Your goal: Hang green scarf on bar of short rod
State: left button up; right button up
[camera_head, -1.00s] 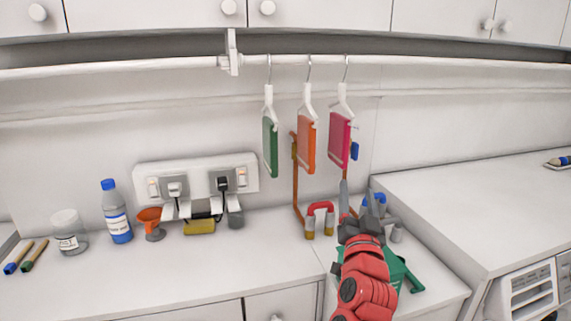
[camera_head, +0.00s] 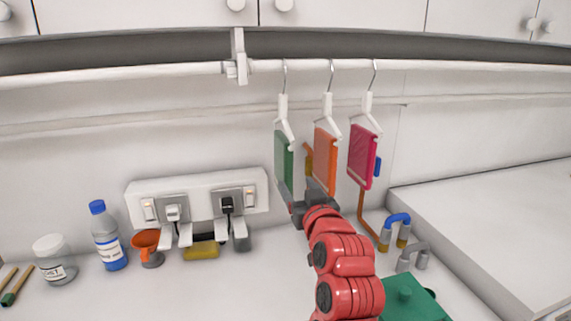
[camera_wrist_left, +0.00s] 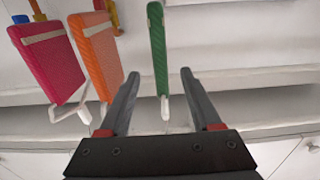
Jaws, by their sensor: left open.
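The green scarf (camera_head: 284,158) hangs from a white hanger (camera_head: 284,118) hooked on the long white rail (camera_head: 150,74), right of a bracket (camera_head: 237,58). In the left wrist view the scarf (camera_wrist_left: 158,45) is seen nearly edge-on between the fingers' lines. My left gripper (camera_head: 303,203) is at the scarf's lower end in the head view. In the wrist view the gripper (camera_wrist_left: 160,74) is open, its fingers either side of the scarf and hanger line; no contact shows. My right gripper is not in view. I cannot tell which bar is the short rod.
An orange scarf (camera_head: 325,160) and a pink scarf (camera_head: 362,157) hang close to the right. A brown frame (camera_head: 366,222) stands behind them. A green object (camera_head: 412,303) sits at lower right.

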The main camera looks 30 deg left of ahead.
aim_at(282, 163)
pick_arm(q)
jog(key=p+x, duration=0.3)
jog(key=x, duration=0.9)
jog(key=shift+w+a, duration=0.1)
jog(key=shift+w, duration=0.1)
grip_shut()
jog(key=shift+a, duration=0.15)
